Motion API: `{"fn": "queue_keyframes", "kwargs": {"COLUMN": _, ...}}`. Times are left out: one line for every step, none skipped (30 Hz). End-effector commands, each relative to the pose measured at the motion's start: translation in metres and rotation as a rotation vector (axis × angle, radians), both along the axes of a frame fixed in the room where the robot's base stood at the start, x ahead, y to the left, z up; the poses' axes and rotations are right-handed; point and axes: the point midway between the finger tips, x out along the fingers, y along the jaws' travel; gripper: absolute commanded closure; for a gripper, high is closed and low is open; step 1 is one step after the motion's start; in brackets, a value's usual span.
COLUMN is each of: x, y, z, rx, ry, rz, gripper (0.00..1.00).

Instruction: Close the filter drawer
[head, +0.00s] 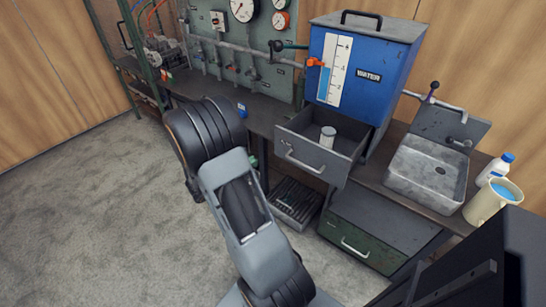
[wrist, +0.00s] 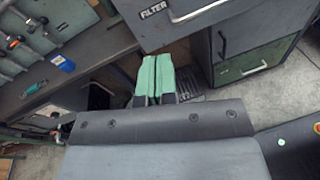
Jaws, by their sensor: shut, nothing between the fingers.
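The grey filter drawer (head: 325,167) stands pulled out below the blue tank in the head view, with a small pale canister (head: 328,137) inside. Its front carries a bar handle (head: 304,160). In the wrist view the drawer front (wrist: 178,30) is at the top, with a "FILTER" label (wrist: 153,9) and part of the handle (wrist: 195,12). My gripper (wrist: 154,62) has green fingers pressed together, empty, and appears below the drawer front in that picture. I see no clear contact with the drawer. In the head view my arm mostly hides the gripper.
The blue water tank (head: 354,73) stands above the drawer. A metal sink (head: 428,172), white bottle (head: 495,168) and jug (head: 492,202) are to the right. A green lower drawer (head: 357,244) and slatted tray (head: 294,202) sit below. Open carpet lies at left.

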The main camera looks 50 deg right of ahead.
Motion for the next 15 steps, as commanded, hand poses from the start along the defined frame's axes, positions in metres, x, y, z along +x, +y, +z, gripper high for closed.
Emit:
{"fn": "queue_keyframes", "kwargs": {"x": 0.006, "y": -0.006, "z": -0.021, "rx": -0.031, "ry": 0.056, "rz": 0.041, "gripper": 1.0}}
{"fn": "queue_keyframes", "kwargs": {"x": 0.01, "y": -0.009, "z": -0.026, "rx": -0.048, "ry": 0.082, "rz": 0.066, "gripper": 1.0}}
{"fn": "queue_keyframes", "kwargs": {"x": 0.014, "y": -0.012, "z": -0.033, "rx": -0.068, "ry": 0.112, "rz": 0.092, "gripper": 1.0}}
{"fn": "queue_keyframes", "kwargs": {"x": 0.017, "y": -0.014, "z": -0.037, "rx": -0.08, "ry": 0.131, "rz": 0.11, "gripper": 1.0}}
{"fn": "queue_keyframes", "kwargs": {"x": 0.019, "y": -0.015, "z": -0.04, "rx": -0.09, "ry": 0.147, "rz": 0.127, "gripper": 1.0}}
{"fn": "queue_keyframes", "kwargs": {"x": 0.022, "y": -0.017, "z": -0.045, "rx": -0.101, "ry": 0.164, "rz": 0.144, "gripper": 1.0}}
{"fn": "queue_keyframes", "kwargs": {"x": 0.023, "y": -0.019, "z": -0.046, "rx": -0.108, "ry": 0.173, "rz": 0.154, "gripper": 1.0}}
{"fn": "queue_keyframes", "kwargs": {"x": 0.025, "y": -0.021, "z": -0.048, "rx": -0.114, "ry": 0.18, "rz": 0.163, "gripper": 1.0}}
{"fn": "queue_keyframes", "kwargs": {"x": 0.026, "y": -0.024, "z": -0.05, "rx": -0.119, "ry": 0.188, "rz": 0.17, "gripper": 1.0}}
{"fn": "queue_keyframes", "kwargs": {"x": 0.026, "y": -0.027, "z": -0.05, "rx": -0.121, "ry": 0.191, "rz": 0.173, "gripper": 1.0}}
{"fn": "queue_keyframes", "kwargs": {"x": 0.026, "y": -0.03, "z": -0.051, "rx": -0.123, "ry": 0.193, "rz": 0.175, "gripper": 1.0}}
{"fn": "queue_keyframes", "kwargs": {"x": 0.027, "y": -0.036, "z": -0.051, "rx": -0.124, "ry": 0.194, "rz": 0.178, "gripper": 1.0}}
{"fn": "queue_keyframes", "kwargs": {"x": 0.026, "y": -0.041, "z": -0.051, "rx": -0.124, "ry": 0.194, "rz": 0.177, "gripper": 1.0}}
{"fn": "queue_keyframes", "kwargs": {"x": 0.026, "y": -0.046, "z": -0.05, "rx": -0.124, "ry": 0.193, "rz": 0.177, "gripper": 1.0}}
{"fn": "queue_keyframes", "kwargs": {"x": 0.026, "y": -0.053, "z": -0.05, "rx": -0.124, "ry": 0.193, "rz": 0.175, "gripper": 1.0}}
